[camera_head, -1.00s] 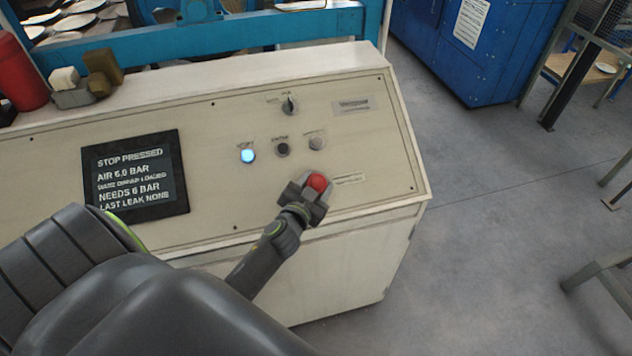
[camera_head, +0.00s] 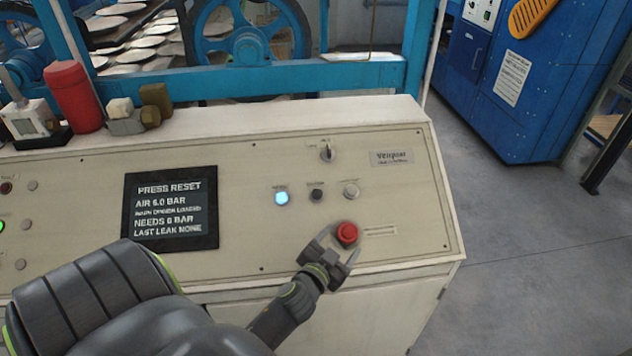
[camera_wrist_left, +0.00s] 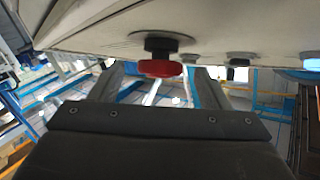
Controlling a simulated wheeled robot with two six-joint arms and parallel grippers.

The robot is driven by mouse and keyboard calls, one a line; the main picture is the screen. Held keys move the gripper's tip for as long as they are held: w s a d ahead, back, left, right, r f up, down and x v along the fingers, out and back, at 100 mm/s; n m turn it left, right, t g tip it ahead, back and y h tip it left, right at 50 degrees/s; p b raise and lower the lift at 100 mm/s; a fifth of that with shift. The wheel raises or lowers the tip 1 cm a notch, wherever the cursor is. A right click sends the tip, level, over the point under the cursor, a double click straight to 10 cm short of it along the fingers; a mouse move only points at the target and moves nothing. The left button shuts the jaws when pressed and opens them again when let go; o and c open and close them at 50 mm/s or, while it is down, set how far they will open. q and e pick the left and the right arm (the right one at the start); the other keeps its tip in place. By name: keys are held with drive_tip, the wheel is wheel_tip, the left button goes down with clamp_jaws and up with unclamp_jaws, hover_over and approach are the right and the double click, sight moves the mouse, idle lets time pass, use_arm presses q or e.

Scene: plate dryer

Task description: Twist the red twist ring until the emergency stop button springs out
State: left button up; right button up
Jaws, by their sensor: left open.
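The red emergency stop button with its twist ring (camera_head: 347,232) sits at the lower right of the cream control panel (camera_head: 250,165). In the left wrist view the red head (camera_wrist_left: 160,68) stands out from the panel on a black collar (camera_wrist_left: 160,46). My left gripper (camera_head: 338,250) is open at the button's lower left, its fingers apart. In the left wrist view the fingers show on either side of the red head, with gaps visible between. The panel's display (camera_head: 171,209) reads "PRESS RESET". My right gripper is in neither view.
A lit blue-white button (camera_head: 281,198), a black button (camera_head: 317,194), a pale button (camera_head: 351,190) and a selector knob (camera_head: 327,152) sit above the red button. A red container (camera_head: 74,95) stands on the panel's top ledge. Floor to the right is open.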

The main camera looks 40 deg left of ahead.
use_arm(q)
drive_tip(key=v, duration=1.3)
idle(0.4)
drive_tip(key=s+f+n+g+h+b, duration=0.1)
drive_tip(key=s+f+g, duration=0.2)
drive_tip(key=f, duration=1.1)
drive_tip(key=s+f+g+b, duration=0.1)
drive_tip(key=s+f+g, duration=0.25)
drive_tip(key=f, duration=1.05)
drive_tip(key=s+f+n+g+h+b, duration=0.1)
drive_tip(key=s+f+g, duration=0.7)
drive_tip(key=s+f, duration=1.2)
drive_tip(key=shift+s+a+n+b, duration=0.3)
drive_tip(key=shift+s+a+b, duration=0.2)
drive_tip(key=shift+s+b, duration=0.25)
